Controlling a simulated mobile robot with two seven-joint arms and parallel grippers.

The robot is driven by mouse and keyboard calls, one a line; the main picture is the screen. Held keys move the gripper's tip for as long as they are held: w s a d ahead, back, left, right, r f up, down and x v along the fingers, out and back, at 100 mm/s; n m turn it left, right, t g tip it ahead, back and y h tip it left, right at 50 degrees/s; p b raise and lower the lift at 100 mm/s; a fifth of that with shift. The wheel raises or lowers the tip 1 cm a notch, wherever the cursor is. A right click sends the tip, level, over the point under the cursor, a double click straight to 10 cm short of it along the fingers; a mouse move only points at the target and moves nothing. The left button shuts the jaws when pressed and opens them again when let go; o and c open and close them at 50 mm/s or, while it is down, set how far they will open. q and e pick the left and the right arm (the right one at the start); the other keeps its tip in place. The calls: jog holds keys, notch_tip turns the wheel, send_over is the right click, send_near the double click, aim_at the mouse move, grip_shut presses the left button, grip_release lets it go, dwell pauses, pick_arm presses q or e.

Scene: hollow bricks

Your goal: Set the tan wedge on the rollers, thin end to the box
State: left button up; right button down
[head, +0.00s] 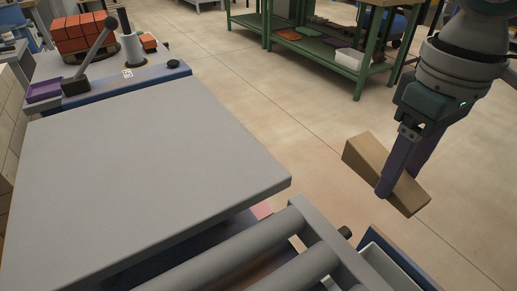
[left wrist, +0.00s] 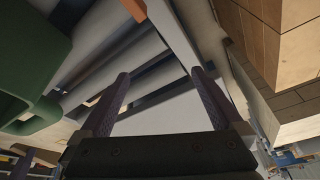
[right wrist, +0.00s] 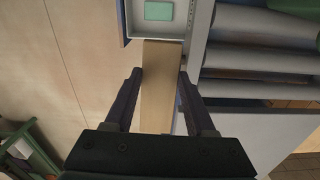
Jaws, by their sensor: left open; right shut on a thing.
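The tan wedge (head: 362,158) is in the air at the right of the head view, tilted, over the floor. My right gripper (head: 386,188) is shut on its middle. In the right wrist view the wedge (right wrist: 160,100) runs lengthwise between the fingers; I cannot tell surely which end is thin. The grey rollers (head: 250,245) are at the bottom of the head view, left of and apart from the wedge. My left gripper (left wrist: 160,77) is open and empty; only the left wrist view shows it. I cannot tell which thing is the box.
A large grey flat top (head: 150,175) lies beside the rollers. A grey frame rail (head: 335,240) borders them. A blue-edged tray (head: 392,268) is at the lower right, below the wedge. Orange bricks (head: 82,32) and a lever stand at the back left. A green workbench (head: 320,55) is far back.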

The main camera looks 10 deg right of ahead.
aim_at(405, 185)
pick_arm(q)
jog(key=shift+f+b, duration=0.4)
jog(key=shift+f, duration=0.45)
pick_arm(e)
jog(key=f, duration=0.2)
jog(key=d+f, duration=0.1)
jog(key=shift+s+f, duration=0.2)
jog(key=shift+s, duration=0.15)
jog(key=shift+s+a+f+n, duration=0.15)
jog(key=shift+a+n, duration=0.15)
pick_arm(q)
jog(key=shift+r+p, duration=0.35)
jog(key=shift+r, duration=0.05)
pick_arm(e)
jog(key=s+a, duration=0.2)
jog(key=a, duration=0.3)
jog(key=s+a, duration=0.2)
jog(key=a, duration=0.3)
jog(key=s+a, duration=0.1)
jog(key=a, duration=0.5)
jog(key=shift+s, duration=0.4)
pick_arm(q)
jog(key=shift+f+b, duration=0.6)
jog(key=shift+f, duration=0.05)
pick_arm(e)
notch_tip(405, 185, down, 3)
jog(key=shift+f, duration=0.2)
jog(key=shift+f, duration=0.2)
jog(key=shift+c, duration=1.2)
grip_release()
